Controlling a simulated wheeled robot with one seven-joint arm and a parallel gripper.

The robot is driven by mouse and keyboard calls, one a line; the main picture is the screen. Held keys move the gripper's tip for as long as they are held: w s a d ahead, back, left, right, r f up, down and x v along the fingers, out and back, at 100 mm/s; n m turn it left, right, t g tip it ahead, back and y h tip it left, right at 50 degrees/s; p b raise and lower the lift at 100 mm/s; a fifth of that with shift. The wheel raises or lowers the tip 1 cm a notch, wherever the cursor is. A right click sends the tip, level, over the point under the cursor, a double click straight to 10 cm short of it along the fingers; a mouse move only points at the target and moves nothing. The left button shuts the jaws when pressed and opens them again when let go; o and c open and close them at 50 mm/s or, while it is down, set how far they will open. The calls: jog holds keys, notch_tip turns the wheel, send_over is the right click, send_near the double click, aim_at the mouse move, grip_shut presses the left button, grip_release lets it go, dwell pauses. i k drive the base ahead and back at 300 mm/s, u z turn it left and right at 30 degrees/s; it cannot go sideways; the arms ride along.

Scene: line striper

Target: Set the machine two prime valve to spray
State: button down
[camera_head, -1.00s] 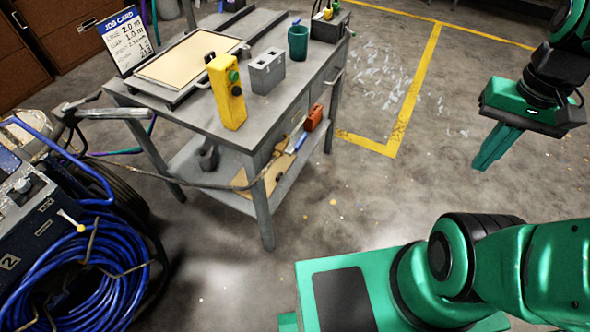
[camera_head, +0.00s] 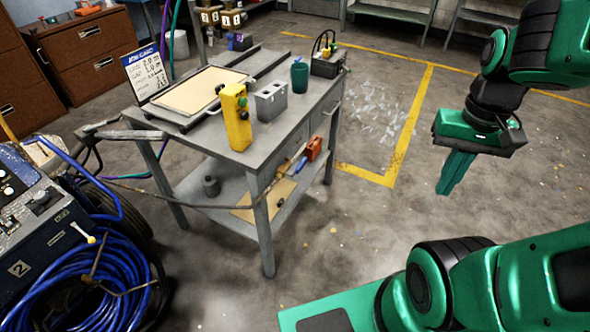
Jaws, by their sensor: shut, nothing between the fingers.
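Another knob (camera_head: 40,199) sits on the panel's top. My gripper (camera_head: 447,192) is at the right, shut and empty, pointing down over bare floor, far from the machine.
A grey cart (camera_head: 255,155) stands between the machine and my gripper. Blue hose (camera_head: 85,290) hangs coiled on the machine. Floor right of the cart is clear.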

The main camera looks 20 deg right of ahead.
aim_at(304, 160)
jog(key=i, duration=1)
jog(key=u, duration=1.55)
jog(key=k, duration=0.85)
jog(key=z, duration=1)
jog(key=i, duration=0.6)
jog(key=z, duration=0.05)
